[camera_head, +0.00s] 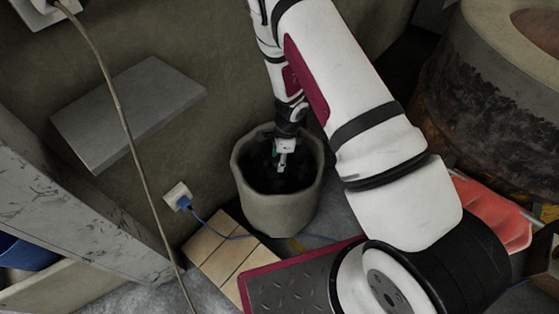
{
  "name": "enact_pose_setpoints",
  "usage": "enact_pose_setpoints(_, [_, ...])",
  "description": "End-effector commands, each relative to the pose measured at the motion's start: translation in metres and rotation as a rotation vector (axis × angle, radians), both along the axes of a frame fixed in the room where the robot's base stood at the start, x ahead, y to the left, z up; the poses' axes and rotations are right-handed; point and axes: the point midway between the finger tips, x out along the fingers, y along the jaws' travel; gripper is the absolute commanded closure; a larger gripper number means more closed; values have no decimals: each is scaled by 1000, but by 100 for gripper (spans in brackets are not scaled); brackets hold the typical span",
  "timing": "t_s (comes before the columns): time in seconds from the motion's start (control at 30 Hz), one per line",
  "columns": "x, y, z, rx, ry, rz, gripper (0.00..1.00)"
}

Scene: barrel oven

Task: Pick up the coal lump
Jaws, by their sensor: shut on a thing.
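A pale round bucket (279,214) stands on the floor near the middle of the head view, with dark coal (262,178) inside it. My gripper (282,168) reaches down into the bucket's mouth from above. Its fingers are small and pale against the dark coal, and they are shut on a coal lump. The lump itself is hard to make out against the other dark lumps and the shaded inside of the bucket.
The barrel oven (480,115) stands at the right. A grey shelf (128,112) is on the wall at the left. A blue plug and cable (213,229) run from a wall socket (176,194) past the bucket. Tiles (222,252) lie on the floor. A red object (492,215) is at the right.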

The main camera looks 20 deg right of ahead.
Motion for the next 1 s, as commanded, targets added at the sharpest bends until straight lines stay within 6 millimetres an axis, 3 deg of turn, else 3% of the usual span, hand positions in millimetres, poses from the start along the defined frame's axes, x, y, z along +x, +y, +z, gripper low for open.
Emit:
enact_pose_setpoints(0.17, [0, 0, 9, 1, -1, 0, 83])
enact_pose_setpoints(0.63, [0, 0, 90, 0, -2, 1, 83])
enact_pose_setpoints(1.0, [0, 0, 100, 0, 1, 0, 83])
